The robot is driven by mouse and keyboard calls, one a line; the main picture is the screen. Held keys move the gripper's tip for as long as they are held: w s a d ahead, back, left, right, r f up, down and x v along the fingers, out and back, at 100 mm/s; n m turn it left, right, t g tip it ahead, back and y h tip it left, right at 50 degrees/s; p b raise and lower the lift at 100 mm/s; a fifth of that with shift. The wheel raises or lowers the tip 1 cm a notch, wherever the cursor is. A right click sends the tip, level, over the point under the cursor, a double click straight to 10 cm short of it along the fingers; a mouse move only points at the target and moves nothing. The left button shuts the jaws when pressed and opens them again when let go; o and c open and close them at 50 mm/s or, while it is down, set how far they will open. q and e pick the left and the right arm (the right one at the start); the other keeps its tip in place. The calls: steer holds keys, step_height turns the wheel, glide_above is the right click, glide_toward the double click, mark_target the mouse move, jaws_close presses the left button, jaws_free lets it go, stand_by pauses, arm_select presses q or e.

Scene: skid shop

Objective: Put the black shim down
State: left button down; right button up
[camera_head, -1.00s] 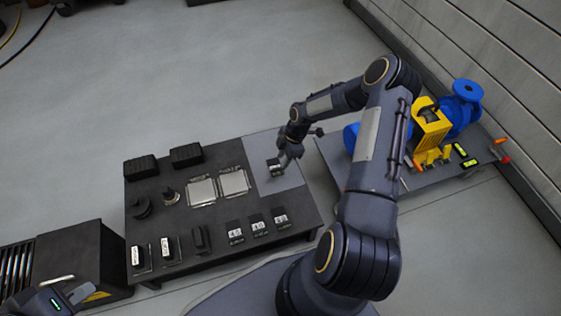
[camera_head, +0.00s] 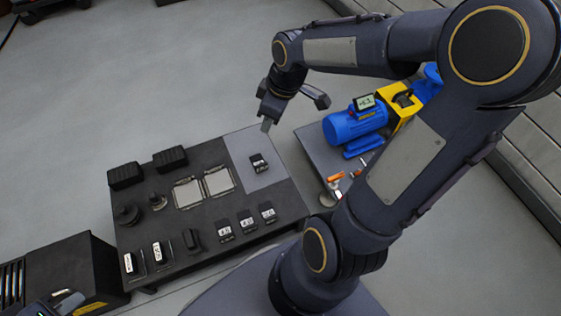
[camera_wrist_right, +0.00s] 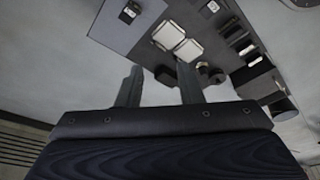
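The black shim (camera_head: 258,163), a small dark block with a pale label, rests on the light grey pad (camera_head: 270,181) at the right end of the dark bench. It also shows in the right wrist view (camera_wrist_right: 129,12), on the grey pad (camera_wrist_right: 116,32). My right gripper (camera_head: 267,116) is above and beyond the bench's back right edge, apart from the shim. In the right wrist view its two fingers (camera_wrist_right: 158,88) stand apart with nothing between them. My left gripper (camera_head: 62,302) is only partly visible at the bottom left corner; its fingers cannot be made out.
The bench (camera_head: 210,239) also carries several labelled black shims along its front, two pale square plates (camera_head: 219,181), dark round parts and two black blocks (camera_head: 170,158). A blue motor (camera_head: 352,125) stands on a skid to the right. A black cabinet (camera_head: 75,270) is at the left.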

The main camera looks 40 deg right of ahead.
steer(key=s+a+r+m+t+y, duration=0.1)
steer(key=s+a+r+m, duration=0.1)
steer(key=s+a+m, duration=0.2)
steer(key=s+a+r+m+t+y, duration=0.1)
steer(key=s+a+m, duration=0.3)
steer(key=s, duration=0.6)
steer(key=shift+s+r+t, duration=0.15)
steer(key=shift+r+t, duration=0.25)
steer(key=shift+r, duration=0.45)
